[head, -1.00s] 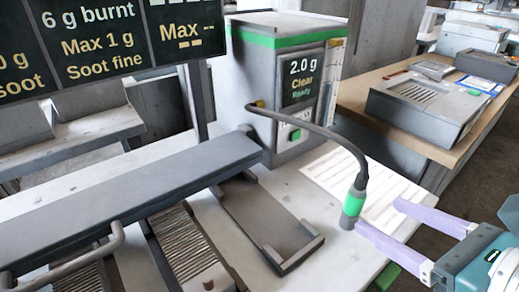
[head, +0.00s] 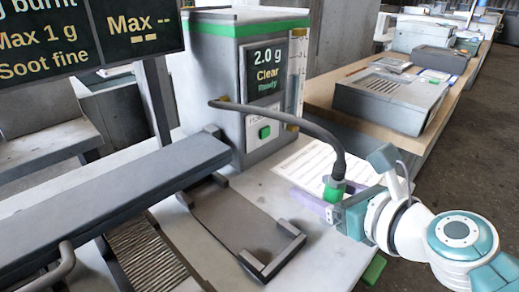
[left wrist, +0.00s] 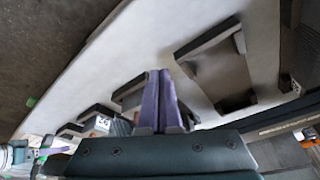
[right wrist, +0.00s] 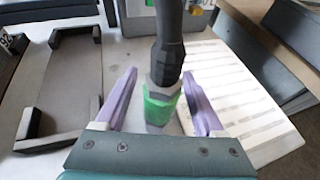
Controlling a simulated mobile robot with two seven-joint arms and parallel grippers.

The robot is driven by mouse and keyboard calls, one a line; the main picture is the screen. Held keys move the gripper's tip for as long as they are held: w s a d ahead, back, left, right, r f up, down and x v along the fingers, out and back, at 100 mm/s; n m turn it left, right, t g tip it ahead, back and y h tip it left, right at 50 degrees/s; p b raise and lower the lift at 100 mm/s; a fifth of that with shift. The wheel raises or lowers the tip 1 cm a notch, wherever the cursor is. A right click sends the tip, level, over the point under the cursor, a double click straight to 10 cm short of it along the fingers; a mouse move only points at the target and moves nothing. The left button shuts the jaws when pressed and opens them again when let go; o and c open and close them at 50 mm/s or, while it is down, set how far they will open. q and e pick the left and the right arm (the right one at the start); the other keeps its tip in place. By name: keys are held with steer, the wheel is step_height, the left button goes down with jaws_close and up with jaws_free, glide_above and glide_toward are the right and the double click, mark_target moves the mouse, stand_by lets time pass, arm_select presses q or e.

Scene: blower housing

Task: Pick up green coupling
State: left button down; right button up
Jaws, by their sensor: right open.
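The green coupling (head: 334,190) hangs at the end of a dark hose (head: 325,130) that arches from the grey machine (head: 262,90). In the right wrist view the coupling (right wrist: 161,104) is between the two purple fingers of my right gripper (right wrist: 159,76), with a visible gap on each side. The gripper is open around it and not clamped. In the head view the coupling partly hides the fingers. My left gripper (left wrist: 160,76) shows only in its own wrist view, its fingers together and empty above the bench.
A printed white sheet (head: 300,165) lies under the coupling area. A grey tray (head: 235,225) sits to the left on the pale bench. A long grey bar (head: 120,190) and a sign (head: 90,30) stand further left. A wooden table (head: 375,135) is behind.

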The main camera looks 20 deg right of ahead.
jaws_close()
stand_by(0.5)
